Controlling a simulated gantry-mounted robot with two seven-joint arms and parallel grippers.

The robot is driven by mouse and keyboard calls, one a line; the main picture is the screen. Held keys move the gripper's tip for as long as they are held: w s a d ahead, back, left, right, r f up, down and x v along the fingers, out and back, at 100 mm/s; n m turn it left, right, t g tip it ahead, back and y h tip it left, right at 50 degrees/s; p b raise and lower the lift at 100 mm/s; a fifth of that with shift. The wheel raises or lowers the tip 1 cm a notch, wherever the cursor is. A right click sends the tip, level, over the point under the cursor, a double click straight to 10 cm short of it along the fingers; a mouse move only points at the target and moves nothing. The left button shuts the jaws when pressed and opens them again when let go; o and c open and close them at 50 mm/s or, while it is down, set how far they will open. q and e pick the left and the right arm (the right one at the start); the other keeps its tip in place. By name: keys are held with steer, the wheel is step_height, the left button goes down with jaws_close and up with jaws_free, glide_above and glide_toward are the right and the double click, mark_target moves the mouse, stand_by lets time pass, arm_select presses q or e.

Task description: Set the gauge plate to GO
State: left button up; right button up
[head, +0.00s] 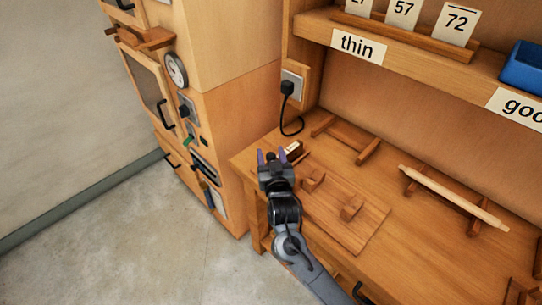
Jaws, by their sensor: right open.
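My right gripper (272,156) is open and empty, with its two purple-tipped fingers apart, over the left end of the wooden bench (420,235). A small dark reddish-brown piece with a white patch (293,149) stands just right of the fingertips; I cannot tell whether they touch. A flat wooden board (362,218) with small upright blocks lies beside my right arm, which hides part of it. I cannot tell which of these is the gauge plate, and no GO lettering is readable. My left gripper is out of view.
A pale rod (455,198) rests on wooden supports at right. An empty wooden stand (345,138) is at the back. A shelf labelled "thin" (358,45) holds number cards and a blue bin (524,68). A cabinet (195,120) with handles and a dial borders the left. A black plug cord hangs behind.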

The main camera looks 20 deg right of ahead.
jaws_close()
steer(key=shift+d+r+p, duration=0.1)
steer(key=shift+d+p, duration=0.15)
steer(key=shift+p, duration=0.05)
steer(key=shift+w+d+p, duration=0.45)
steer(key=shift+d+p, duration=0.05)
steer(key=shift+d, duration=0.35)
steer(key=shift+c, duration=0.6)
jaws_free()
steer(key=shift+d, duration=0.1)
steer(key=shift+o, duration=0.6)
steer(key=shift+w+d, duration=0.1)
